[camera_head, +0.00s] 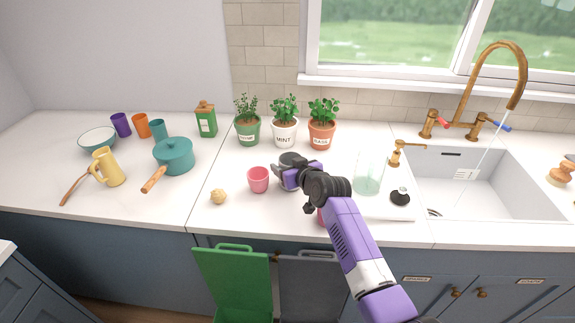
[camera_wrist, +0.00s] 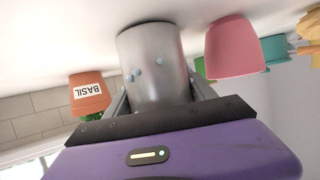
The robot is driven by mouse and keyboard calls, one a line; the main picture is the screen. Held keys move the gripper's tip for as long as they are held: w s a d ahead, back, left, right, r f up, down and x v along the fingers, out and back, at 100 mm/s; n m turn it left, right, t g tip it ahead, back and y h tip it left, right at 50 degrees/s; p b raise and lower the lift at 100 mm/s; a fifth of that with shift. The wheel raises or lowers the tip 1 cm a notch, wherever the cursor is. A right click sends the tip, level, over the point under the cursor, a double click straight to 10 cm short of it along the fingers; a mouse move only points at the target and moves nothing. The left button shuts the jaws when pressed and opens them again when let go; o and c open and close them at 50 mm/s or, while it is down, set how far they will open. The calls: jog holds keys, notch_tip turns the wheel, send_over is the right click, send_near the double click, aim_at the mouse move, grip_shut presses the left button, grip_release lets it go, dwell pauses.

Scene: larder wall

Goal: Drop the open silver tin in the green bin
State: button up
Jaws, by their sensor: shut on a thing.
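My gripper (camera_head: 284,177) is shut on the silver tin (camera_wrist: 152,62), with a finger on each side of it. In the wrist view the tin is a plain grey cylinder with a few small bluish spots on its side. In the head view the tin (camera_head: 291,158) is partly hidden by my gripper, over the counter in front of the mint pot. I cannot tell whether it touches the counter. The green bin (camera_head: 235,282) stands at the counter's front, below and left of my gripper.
A grey bin (camera_head: 312,287) stands right of the green one. A pink cup (camera_head: 258,180) is just left of my gripper, with a crumpled beige ball (camera_head: 219,196) farther left. Herb pots (camera_head: 285,133) stand behind. A glass jar (camera_head: 367,176) and the sink (camera_head: 465,180) are right.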

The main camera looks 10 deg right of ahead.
jog(key=shift+f, duration=0.2)
jog(key=o, duration=1.1)
jog(key=shift+r, duration=0.1)
